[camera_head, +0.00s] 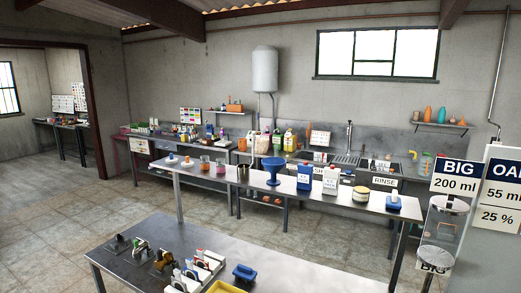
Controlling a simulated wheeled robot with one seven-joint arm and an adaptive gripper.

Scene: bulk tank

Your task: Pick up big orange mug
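I cannot make out for sure which thing is the big orange mug. A small orange-pink cup (205,163) stands at the left part of the middle steel table (330,193). A reddish cup (221,168) stands just right of it. Both are too small to tell whether they have handles. An orange vessel (428,113) stands on the wall shelf (440,126) at the back right, also without a clear handle. My gripper is not in view.
The near table (300,272) holds dark devices (163,259), a blue block (244,272) and a yellow tray (226,287). A blue funnel (273,170) and cartons (304,177) stand on the middle table. A clear canister (444,228) and signs (457,176) are at right. Floor at left is open.

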